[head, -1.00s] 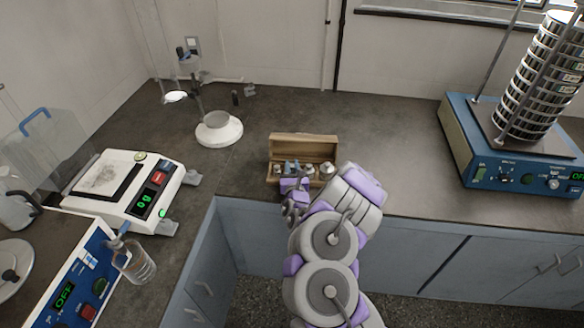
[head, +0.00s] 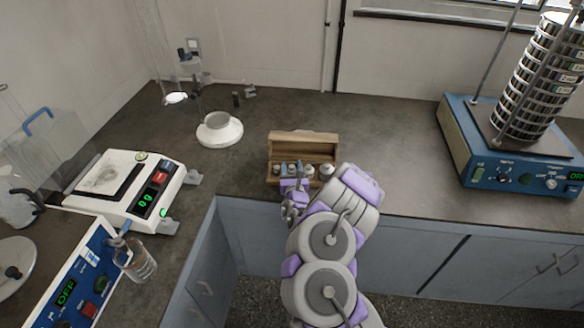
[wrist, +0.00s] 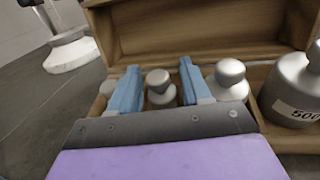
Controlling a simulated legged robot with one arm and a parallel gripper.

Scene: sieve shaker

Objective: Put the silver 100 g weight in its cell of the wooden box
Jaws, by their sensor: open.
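The wooden box (head: 303,137) stands open on the counter with its lid raised at the back. My gripper (head: 291,168) is over its front part. In the wrist view my gripper (wrist: 159,68) has its two blue fingers apart, one on each side of a small silver knobbed weight (wrist: 158,88). A gap shows between this weight and the fingers. It seems to stand upright in the box, its base hidden by my gripper. I cannot read a label on it, so I cannot confirm that it is the 100 g one.
A larger silver weight (wrist: 228,82) stands right of my gripper, and one marked 500 (wrist: 298,90) is farther right. Another weight (wrist: 107,88) is partly hidden at left. The balance (head: 125,190) is left, the sieve shaker (head: 515,165) right. The counter between box and shaker is clear.

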